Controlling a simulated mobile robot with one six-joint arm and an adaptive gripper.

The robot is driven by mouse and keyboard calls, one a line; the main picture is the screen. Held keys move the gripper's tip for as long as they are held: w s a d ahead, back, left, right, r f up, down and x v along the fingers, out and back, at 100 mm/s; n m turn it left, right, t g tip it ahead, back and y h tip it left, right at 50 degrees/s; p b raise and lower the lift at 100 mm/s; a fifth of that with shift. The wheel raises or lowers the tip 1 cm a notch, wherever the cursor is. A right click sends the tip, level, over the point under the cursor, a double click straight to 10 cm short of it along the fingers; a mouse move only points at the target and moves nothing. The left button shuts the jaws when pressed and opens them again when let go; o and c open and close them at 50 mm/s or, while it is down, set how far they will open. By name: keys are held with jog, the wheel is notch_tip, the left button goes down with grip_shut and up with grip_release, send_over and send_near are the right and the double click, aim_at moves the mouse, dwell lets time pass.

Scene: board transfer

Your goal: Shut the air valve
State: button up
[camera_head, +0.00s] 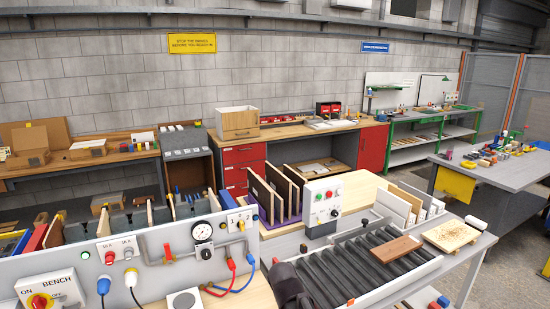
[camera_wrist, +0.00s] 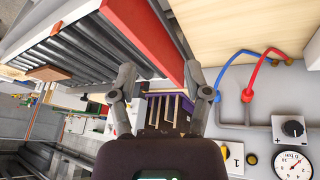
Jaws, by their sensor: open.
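The air valve is a small red lever (camera_head: 168,252) on the grey pipe of the light panel (camera_head: 130,270) at lower left in the head view. It is left of a round pressure gauge (camera_head: 202,230); its exact angle is too small to tell. My gripper (camera_wrist: 160,78) is open in the wrist view, with nothing between its two fingers. In the head view its dark body (camera_head: 287,285) is at the bottom, right of the panel and well apart from the lever. The wrist view shows the gauge (camera_wrist: 293,165) at lower right, but not the red lever.
Red (camera_head: 231,264) and blue (camera_head: 250,260) hoses hang from the panel's right end. A roller conveyor (camera_head: 350,268) carrying a brown board (camera_head: 396,249) lies right of my gripper. A control box (camera_head: 322,205) stands behind. An OFF/ON bench switch (camera_head: 40,301) is at the panel's left.

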jog(key=s+d+f+g+y+b, duration=0.1)
jog(key=s+d+f+g+b, duration=0.2)
jog(key=s+d, duration=0.7)
jog(key=shift+s+d+f+m+g+y, duration=0.15)
jog(key=shift+d+f+m+g+y, duration=0.15)
jog(key=shift+d+f+g, duration=0.9)
